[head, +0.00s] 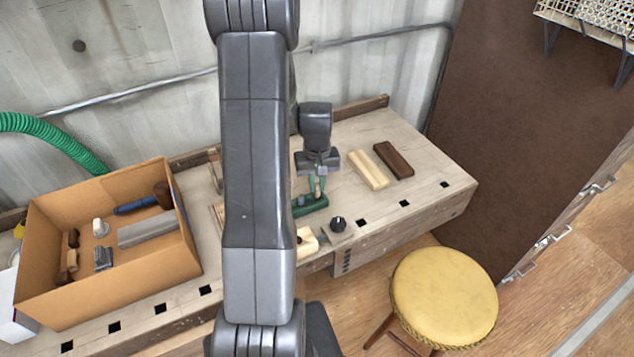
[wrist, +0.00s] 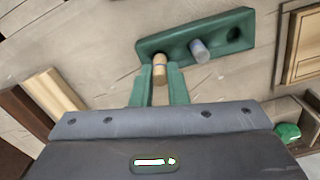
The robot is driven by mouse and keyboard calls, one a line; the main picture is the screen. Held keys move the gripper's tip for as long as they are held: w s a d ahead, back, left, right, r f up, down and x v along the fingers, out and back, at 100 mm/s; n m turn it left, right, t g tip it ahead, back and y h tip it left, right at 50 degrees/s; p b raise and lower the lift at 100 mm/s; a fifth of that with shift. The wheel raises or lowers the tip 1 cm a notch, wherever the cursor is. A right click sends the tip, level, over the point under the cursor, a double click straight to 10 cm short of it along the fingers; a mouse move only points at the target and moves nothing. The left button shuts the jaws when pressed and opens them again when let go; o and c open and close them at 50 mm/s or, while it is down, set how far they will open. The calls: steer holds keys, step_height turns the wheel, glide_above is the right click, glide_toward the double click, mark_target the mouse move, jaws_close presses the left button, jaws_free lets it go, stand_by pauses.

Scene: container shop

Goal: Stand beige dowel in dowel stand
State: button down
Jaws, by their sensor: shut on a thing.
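The beige dowel (wrist: 159,70) is upright between the two green fingers of my gripper (wrist: 160,78), which is shut on it. In the head view my gripper (head: 317,186) is over the bench at the dowel stand. The green dowel stand (head: 310,206) lies on the bench; it also shows in the wrist view (wrist: 217,29). A grey-blue dowel (wrist: 199,50) stands in its middle. The hole at its right end is empty. The beige dowel is at the stand's left end; I cannot tell whether its lower end is in a hole.
A cardboard box (head: 60,207) with tools stands left on the workbench (head: 430,165). A light wood block (head: 368,170) and a dark one (head: 394,160) lie right of my gripper. A black knob (head: 338,224) is near the front edge. A yellow stool (head: 443,297) stands in front.

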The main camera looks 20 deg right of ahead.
steer(key=shift+f+b, duration=0.65)
steer(key=shift+f, duration=0.15)
stand_by(0.4)
steer(key=c, duration=1.3)
jaws_free()
steer(key=shift+c, duration=0.2)
steer(key=shift+r, duration=0.1)
steer(key=shift+r+p, duration=2.3)
steer(key=shift+r, duration=1.15)
steer(key=shift+f, duration=0.15)
steer(key=shift+f+b, duration=2.3)
steer(key=shift+f, duration=1.15)
